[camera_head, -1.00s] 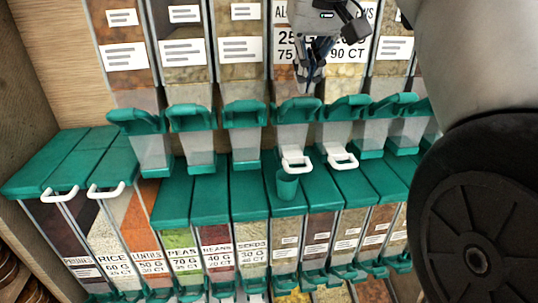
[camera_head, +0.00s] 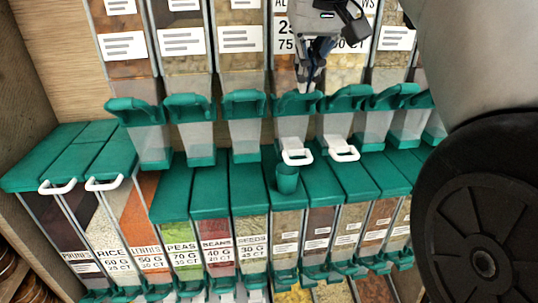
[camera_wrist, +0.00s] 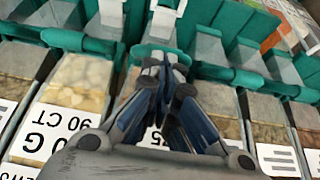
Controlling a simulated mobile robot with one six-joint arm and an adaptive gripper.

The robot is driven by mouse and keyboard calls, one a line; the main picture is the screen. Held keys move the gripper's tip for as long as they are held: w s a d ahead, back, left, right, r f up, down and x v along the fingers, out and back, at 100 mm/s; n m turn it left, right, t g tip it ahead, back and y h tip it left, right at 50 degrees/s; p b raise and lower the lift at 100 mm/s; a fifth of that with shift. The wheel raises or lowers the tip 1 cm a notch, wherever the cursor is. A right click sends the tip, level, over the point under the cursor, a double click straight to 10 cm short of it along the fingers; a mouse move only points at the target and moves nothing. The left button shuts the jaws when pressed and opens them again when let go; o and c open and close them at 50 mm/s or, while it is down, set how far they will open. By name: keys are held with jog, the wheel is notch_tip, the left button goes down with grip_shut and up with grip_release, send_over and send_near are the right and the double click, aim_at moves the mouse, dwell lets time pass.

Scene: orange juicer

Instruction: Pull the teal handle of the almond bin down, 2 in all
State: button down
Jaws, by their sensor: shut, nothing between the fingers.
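The almond bin is the upper-row bin whose partly hidden label (camera_head: 283,43) starts with "AL" and shows "75". Its teal handle (camera_head: 294,104) sticks out at the bin's lower front, above a clear spout; it also shows in the wrist view (camera_wrist: 153,53). My gripper (camera_head: 311,86) is shut and empty, pointing down in front of the bin, with its tips just above the right part of the handle. In the wrist view the tips (camera_wrist: 164,75) overlap the handle, and I cannot tell whether they touch.
Similar teal handles flank it closely, at left (camera_head: 243,104) and right (camera_head: 343,99). A white loop (camera_head: 297,157) sits above the cup. Teal lids (camera_head: 248,185) of the lower bins form a ledge below. My dark wheel fills the lower right.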

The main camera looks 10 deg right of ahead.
jog(key=f+b, duration=0.2)
jog(key=s+f+b, duration=0.1)
jog(key=f+b, duration=0.1)
jog(key=shift+f, duration=0.3)
dwell(0.5)
dwell(0.4)
jog(key=r+p, duration=0.3)
jog(key=shift+w, duration=0.3)
jog(key=shift+w+r+p, duration=0.55)
jog(key=shift+r+p, duration=0.25)
jog(key=shift+p, duration=0.4)
jog(key=shift+w+r, duration=0.15)
jog(key=shift+r, duration=0.45)
jog(key=shift+s+r, duration=0.15)
jog(key=shift+s, duration=0.15)
jog(key=shift+w, duration=0.1)
